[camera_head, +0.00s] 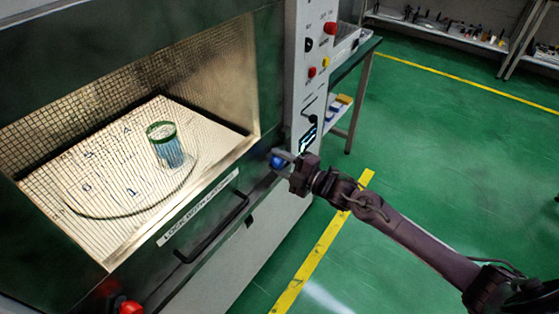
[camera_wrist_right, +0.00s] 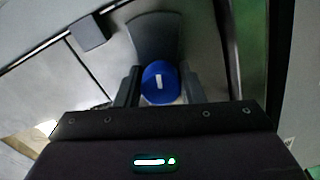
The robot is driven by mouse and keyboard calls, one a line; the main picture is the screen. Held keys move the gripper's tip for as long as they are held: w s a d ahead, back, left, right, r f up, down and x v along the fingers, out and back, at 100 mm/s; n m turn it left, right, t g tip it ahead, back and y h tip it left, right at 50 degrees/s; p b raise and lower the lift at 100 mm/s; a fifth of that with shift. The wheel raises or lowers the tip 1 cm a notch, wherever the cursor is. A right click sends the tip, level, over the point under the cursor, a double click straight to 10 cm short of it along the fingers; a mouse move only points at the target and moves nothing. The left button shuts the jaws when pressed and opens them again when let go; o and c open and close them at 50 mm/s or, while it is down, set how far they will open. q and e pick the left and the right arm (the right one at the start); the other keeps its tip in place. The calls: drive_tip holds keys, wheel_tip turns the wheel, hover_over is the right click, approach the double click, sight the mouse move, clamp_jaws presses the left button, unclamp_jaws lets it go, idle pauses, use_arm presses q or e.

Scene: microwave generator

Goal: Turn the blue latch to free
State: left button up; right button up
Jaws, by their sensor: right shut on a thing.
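The blue latch (camera_head: 278,161) is a round knob on the front of the microwave generator, at the right of the door below the control panel. My right gripper (camera_head: 286,159) reaches it from the right. In the right wrist view the blue latch (camera_wrist_right: 160,83) sits between the two dark fingers of my right gripper (camera_wrist_right: 160,88), which is shut on it. A white mark on the knob's face stands near upright. My left gripper is not in view.
The microwave door has a black handle (camera_head: 213,229) and a label strip. A cup (camera_head: 165,145) stands inside behind the mesh window. Green floor with a yellow line (camera_head: 325,240) lies open to the right.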

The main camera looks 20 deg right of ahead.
drive_tip(key=m+p, duration=0.1)
drive_tip(key=m, duration=0.4)
drive_tip(key=shift+f+m, duration=0.1)
drive_tip(key=shift+m, duration=0.2)
drive_tip(key=shift+s+f+m+p, duration=0.1)
drive_tip(key=shift+m+p, duration=0.4)
drive_tip(key=shift+m, duration=1.2)
drive_tip(key=shift+a+f, duration=0.1)
drive_tip(key=o, duration=0.8)
drive_tip(key=shift+o, duration=0.8)
drive_tip(key=v, duration=0.8)
drive_tip(key=shift+b, duration=0.4)
